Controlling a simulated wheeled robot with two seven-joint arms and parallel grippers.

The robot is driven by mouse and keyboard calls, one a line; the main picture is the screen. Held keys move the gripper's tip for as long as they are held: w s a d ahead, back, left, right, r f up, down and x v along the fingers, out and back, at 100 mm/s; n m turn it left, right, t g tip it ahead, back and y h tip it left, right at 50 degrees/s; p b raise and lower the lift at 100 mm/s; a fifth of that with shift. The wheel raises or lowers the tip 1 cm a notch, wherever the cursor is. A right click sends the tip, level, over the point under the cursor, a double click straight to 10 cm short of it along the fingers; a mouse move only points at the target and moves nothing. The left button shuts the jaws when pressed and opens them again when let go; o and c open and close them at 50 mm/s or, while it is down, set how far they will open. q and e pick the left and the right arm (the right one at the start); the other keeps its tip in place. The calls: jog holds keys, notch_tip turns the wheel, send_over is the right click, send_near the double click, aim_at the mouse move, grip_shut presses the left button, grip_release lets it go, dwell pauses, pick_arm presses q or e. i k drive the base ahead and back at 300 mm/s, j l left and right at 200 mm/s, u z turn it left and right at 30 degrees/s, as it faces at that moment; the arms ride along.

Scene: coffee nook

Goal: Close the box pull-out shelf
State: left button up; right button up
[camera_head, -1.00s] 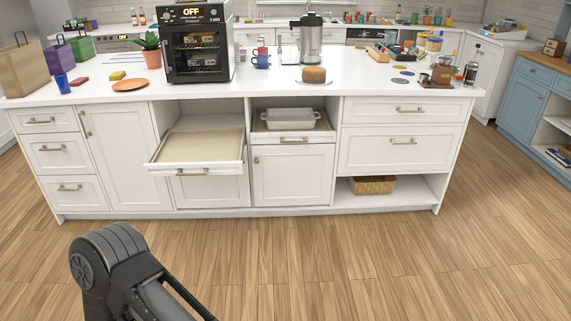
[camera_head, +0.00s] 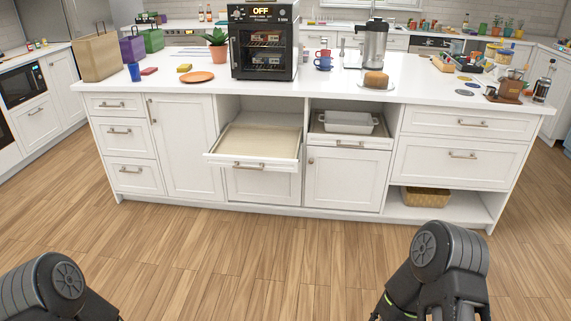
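The pull-out shelf (camera_head: 262,142) is a white-framed tray with a beige bottom. It sticks out from an open bay of the white kitchen island, and its front carries a bar handle (camera_head: 249,166). Its tray looks empty. To its right, a second pull-out tray (camera_head: 349,143) holds a white baking dish (camera_head: 347,122) and sits inside its bay. Dark links of my arms show at the bottom left and bottom right of the head view. My grippers are out of view, and both arms are well short of the island.
The island top (camera_head: 130,86) bears a small black oven (camera_head: 264,45), a plant, mugs, bags and a coffee machine. A wicker basket (camera_head: 425,197) sits in a low open shelf at the right. The wooden floor (camera_head: 240,250) before the island is clear.

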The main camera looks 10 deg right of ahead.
aim_at(239, 145)
jog(key=i+l, duration=0.25)
jog(key=i, duration=0.25)
jog(key=i+l+u, duration=0.1)
jog(key=i+l, duration=0.15)
jog(key=i, duration=0.25)
jog(key=i+l, duration=0.25)
jog(key=i, duration=0.3)
jog(key=i+l+u, duration=0.1)
jog(key=i+l, duration=0.2)
jog(key=i, duration=0.2)
jog(key=i+l, duration=0.3)
jog(key=i, duration=0.15)
